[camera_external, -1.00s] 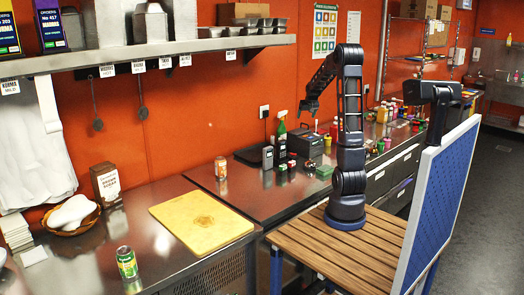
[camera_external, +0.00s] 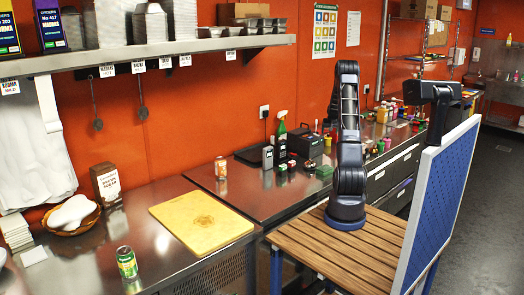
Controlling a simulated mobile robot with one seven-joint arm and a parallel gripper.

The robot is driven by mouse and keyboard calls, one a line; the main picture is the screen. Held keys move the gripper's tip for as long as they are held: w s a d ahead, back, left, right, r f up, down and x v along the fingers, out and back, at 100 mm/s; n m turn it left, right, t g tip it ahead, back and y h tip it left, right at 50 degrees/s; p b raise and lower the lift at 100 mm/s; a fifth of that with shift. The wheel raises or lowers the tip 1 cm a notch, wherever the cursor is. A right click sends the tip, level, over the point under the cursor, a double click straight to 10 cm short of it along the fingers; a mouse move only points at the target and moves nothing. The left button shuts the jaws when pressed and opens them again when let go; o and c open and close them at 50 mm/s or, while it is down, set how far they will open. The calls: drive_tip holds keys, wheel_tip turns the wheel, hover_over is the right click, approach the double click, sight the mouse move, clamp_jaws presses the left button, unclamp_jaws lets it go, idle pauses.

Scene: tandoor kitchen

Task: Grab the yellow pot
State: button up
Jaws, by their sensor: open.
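No yellow pot can be made out for sure. A small yellow item (camera_external: 328,141) shows at the back of the steel counter, just left of my upright arm, too small to identify. Several small colourful jars (camera_external: 382,114) stand along the counter to the right of my arm. My arm stands upright over the wooden slatted platform, with its forearm turned away from the camera behind the upper link. My gripper is hidden behind the arm, so its fingers and the space between them do not show.
A blue panel (camera_external: 440,205) stands at right.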

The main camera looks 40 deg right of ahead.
sight(328, 137)
drive_tip(key=x, duration=0.9)
drive_tip(key=shift+w+d+f, duration=0.1)
drive_tip(key=shift+w+f, duration=0.1)
drive_tip(key=shift+f, duration=0.05)
